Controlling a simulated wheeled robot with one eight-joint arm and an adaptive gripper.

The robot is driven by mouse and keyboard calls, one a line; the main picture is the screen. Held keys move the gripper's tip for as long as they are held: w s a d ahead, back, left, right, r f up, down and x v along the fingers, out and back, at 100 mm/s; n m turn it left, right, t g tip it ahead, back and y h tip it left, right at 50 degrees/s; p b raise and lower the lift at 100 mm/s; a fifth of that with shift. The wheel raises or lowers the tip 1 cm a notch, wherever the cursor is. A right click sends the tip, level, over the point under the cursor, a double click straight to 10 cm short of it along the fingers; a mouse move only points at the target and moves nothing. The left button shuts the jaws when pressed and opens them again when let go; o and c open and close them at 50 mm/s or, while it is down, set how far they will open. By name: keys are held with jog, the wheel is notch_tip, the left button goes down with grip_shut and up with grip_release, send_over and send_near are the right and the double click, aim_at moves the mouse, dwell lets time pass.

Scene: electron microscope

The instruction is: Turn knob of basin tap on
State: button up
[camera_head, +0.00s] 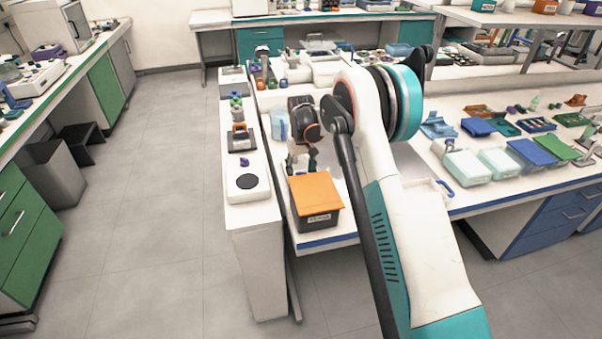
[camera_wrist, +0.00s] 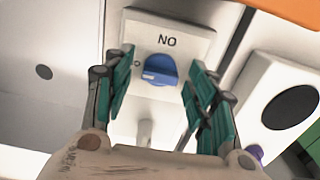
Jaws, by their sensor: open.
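The blue knob (camera_wrist: 161,70) sits on a white plate (camera_wrist: 187,36) marked with letters that read "NO" in the wrist view. A pale mark on the knob's face points left. My gripper (camera_wrist: 160,76) is open, with one green-padded finger left of the knob and one right of it. I see gaps between the fingers and the knob, and cannot tell how far the fingertips are from the plate. A pale rod (camera_wrist: 146,131) shows below the knob, partly hidden by my gripper. In the head view my gripper (camera_head: 302,158) is behind the orange-lidded box, and the knob cannot be made out.
The orange-lidded box (camera_head: 315,199) stands close to my gripper at the bench's front end. A narrow white bench (camera_head: 235,210) to the left bears a black round pad (camera_head: 247,181) and small items. Trays and boxes fill the right bench. The floor (camera_head: 160,200) at left is clear.

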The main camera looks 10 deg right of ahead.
jog(key=shift+c, duration=0.6)
jog(key=c, duration=1)
jog(key=shift+o, duration=0.2)
jog(key=shift+m, duration=0.4)
jog(key=m+p, duration=0.1)
jog(key=m, duration=0.7)
jog(key=shift+m, duration=0.3)
jog(key=m, duration=0.4)
jog(key=shift+p, duration=0.4)
jog(key=shift+m, duration=2.2)
